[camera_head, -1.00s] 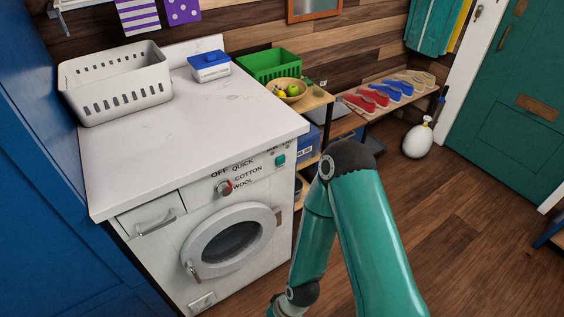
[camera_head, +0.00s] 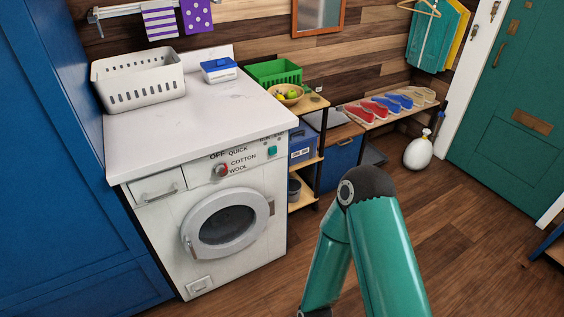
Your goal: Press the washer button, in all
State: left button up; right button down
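The white washer (camera_head: 168,215) stands left of centre, with its round door (camera_head: 223,222) shut. A red-marked dial (camera_head: 221,170) is left of the button, amid the words OFF, QUICK, COTTON and WOOL. A green arm of mine rises at the lower right, apart from the washer in the picture. Neither gripper shows in the view.
A white basket (camera_head: 140,84) and a blue-lidded box (camera_head: 218,72) stand on the washer top. A shelf with a fruit bowl (camera_head: 286,95) and green crate (camera_head: 274,72) stands right of it. A blue cabinet (camera_head: 55,150) flanks the left. Wooden floor (camera_head: 460,235) is clear at right.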

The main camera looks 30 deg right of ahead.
aim_at(273, 150)
jog(key=z, duration=0.4)
jog(key=i, duration=1.05)
jog(key=u, duration=0.3)
